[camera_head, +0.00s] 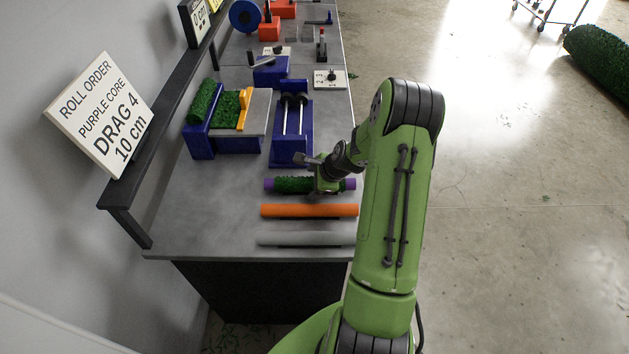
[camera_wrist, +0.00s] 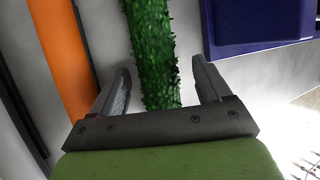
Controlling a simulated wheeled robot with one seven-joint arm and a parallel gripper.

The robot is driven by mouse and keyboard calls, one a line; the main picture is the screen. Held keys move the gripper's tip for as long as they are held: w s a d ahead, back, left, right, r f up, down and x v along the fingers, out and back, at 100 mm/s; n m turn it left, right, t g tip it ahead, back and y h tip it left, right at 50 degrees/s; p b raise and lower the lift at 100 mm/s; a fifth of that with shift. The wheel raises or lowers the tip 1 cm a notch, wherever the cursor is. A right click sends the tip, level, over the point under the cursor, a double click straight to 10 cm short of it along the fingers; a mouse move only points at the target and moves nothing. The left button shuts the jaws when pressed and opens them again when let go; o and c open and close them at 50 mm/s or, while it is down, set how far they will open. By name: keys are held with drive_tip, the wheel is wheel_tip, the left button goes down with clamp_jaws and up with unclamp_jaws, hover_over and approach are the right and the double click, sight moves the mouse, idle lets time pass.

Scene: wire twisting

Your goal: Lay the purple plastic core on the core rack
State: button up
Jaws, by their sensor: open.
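The purple core (camera_head: 269,184) lies across the near part of the grey bench, its purple ends showing on both sides of a green grassy wrap (camera_head: 294,185). My gripper (camera_head: 322,186) is at the right half of this roll. In the wrist view the green wrap (camera_wrist: 152,45) runs between the two spread fingers of my gripper (camera_wrist: 160,68), with gaps on both sides. The purple ends do not show there. An orange core (camera_head: 305,210) and a grey core (camera_head: 302,239) lie parallel in front. I cannot tell which part is the core rack.
A blue stand with two metal rods (camera_head: 291,125) is just behind the roll. A blue-ended table with green turf (camera_head: 228,108) stands behind left. The bench's front left is clear.

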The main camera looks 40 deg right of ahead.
drive_tip(key=p+v, duration=0.3)
drive_tip(key=v, duration=1.2)
drive_tip(key=shift+s+r, duration=0.2)
drive_tip(key=shift+r, duration=0.1)
drive_tip(key=shift+d, duration=0.1)
